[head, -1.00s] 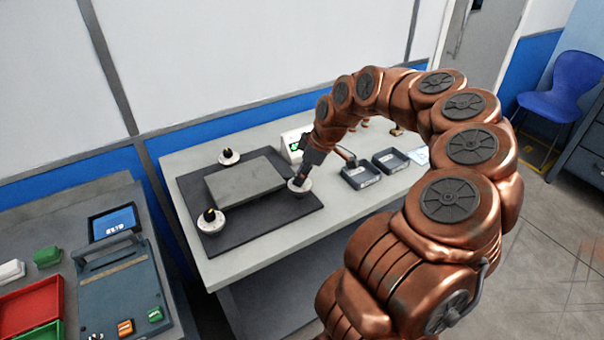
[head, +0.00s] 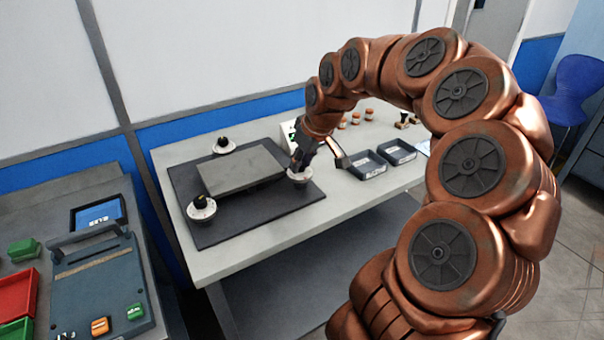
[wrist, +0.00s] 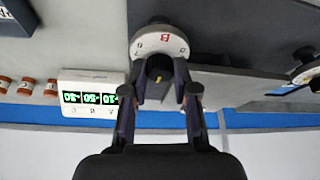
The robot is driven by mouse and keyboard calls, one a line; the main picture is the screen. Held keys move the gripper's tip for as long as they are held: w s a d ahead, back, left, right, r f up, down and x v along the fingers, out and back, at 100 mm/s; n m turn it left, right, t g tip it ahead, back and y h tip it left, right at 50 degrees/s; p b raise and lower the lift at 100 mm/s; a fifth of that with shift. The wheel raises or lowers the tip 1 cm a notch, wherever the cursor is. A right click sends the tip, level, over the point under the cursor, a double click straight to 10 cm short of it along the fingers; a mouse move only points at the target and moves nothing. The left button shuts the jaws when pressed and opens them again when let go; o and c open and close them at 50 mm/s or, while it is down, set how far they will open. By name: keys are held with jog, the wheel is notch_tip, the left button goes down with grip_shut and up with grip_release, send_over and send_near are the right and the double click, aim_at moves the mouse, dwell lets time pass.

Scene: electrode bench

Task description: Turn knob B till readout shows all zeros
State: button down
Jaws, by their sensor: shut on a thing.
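Knob B is a black grip with a yellow mark (wrist: 158,68) on a white dial lettered B (wrist: 163,45); the dial also shows at the right front of the dark mat in the head view (head: 298,177). My gripper (wrist: 160,76) is shut on the black grip, one finger on each side; in the head view it reaches down to the dial (head: 302,165). The readout (wrist: 92,92) is a white box with three green number windows, upside down in the wrist view. Its digits are small, but not all look like zeros. My arm partly hides it in the head view (head: 288,133).
Two other knobs stand at the mat's front left (head: 201,208) and back (head: 223,146). A grey plate (head: 238,170) lies between the knobs. Two dark trays (head: 368,165) and several small jars (head: 356,118) stand right of my gripper. A console (head: 100,285) is at left.

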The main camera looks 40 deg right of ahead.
jog(key=m+h+b, duration=0.1)
jog(key=m+b, duration=0.1)
jog(key=m+h+b, duration=0.1)
jog(key=m+b, duration=0.1)
jog(key=m, duration=0.1)
jog(key=shift+a+f+m, duration=0.1)
jog(key=shift+a+m, duration=0.05)
jog(key=shift+m, duration=0.15)
jog(key=m+h+b, duration=0.1)
jog(key=m, duration=0.1)
jog(key=m+g+b, duration=0.1)
jog(key=m, duration=0.2)
jog(key=shift+w+a+g+h+b, duration=0.15)
jog(key=shift+g+h+b, duration=0.15)
jog(key=shift+h, duration=0.1)
jog(key=shift+m, duration=0.4)
jog(key=c, duration=0.9)
grip_release()
jog(key=shift+r, duration=0.25)
jog(key=v, duration=1.2)
jog(key=shift+a+f, duration=0.1)
jog(key=shift+a, duration=0.05)
